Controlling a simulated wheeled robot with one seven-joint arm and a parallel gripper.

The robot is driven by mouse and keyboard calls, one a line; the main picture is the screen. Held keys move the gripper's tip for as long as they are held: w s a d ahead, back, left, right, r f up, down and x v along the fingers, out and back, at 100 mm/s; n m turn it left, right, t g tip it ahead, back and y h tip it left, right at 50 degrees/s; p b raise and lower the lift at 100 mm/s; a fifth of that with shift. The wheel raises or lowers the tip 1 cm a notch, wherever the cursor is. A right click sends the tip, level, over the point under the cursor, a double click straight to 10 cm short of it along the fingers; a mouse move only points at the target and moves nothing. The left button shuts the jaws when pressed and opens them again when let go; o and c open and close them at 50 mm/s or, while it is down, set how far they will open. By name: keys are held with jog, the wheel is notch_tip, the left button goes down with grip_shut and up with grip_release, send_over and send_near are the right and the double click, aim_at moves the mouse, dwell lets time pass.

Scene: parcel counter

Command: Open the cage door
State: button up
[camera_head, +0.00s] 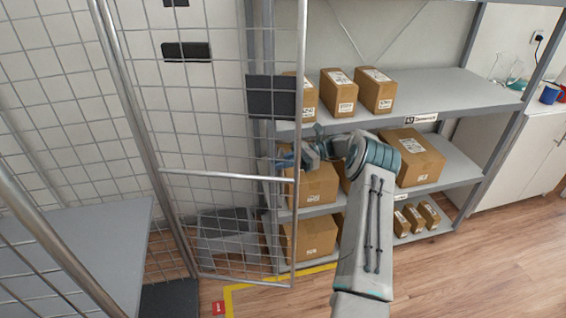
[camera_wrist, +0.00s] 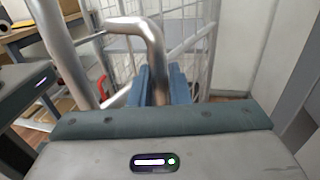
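The cage door (camera_head: 226,176) is a grey wire-mesh panel in a tubular metal frame, left of centre in the head view. Its right upright stands in front of the parcel shelf. I cannot tell for certain how far it is swung. A bent metal handle (camera_wrist: 154,38) shows close up in the wrist view. My gripper (camera_wrist: 160,84) has its blue fingers on both sides of the handle's lower leg and appears shut on it. In the head view my gripper (camera_head: 301,157) is at the door's right upright, partly hidden by mesh and my wrist.
A grey shelf (camera_head: 450,92) with several cardboard boxes stands behind my arm. A grey surface (camera_head: 85,245) is inside the cage at left. A white cabinet (camera_head: 530,160) stands far right. Yellow tape (camera_head: 229,300) marks the floor. Wooden floor is clear at lower right.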

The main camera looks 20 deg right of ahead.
jog(key=shift+o, duration=1)
jog(key=shift+w+a, duration=0.1)
jog(key=shift+a, duration=0.25)
jog(key=d, duration=0.7)
jog(key=shift+w+d+b, duration=0.25)
jog(key=shift+d+b, duration=0.15)
jog(key=shift+b, duration=0.05)
jog(key=shift+a, duration=0.1)
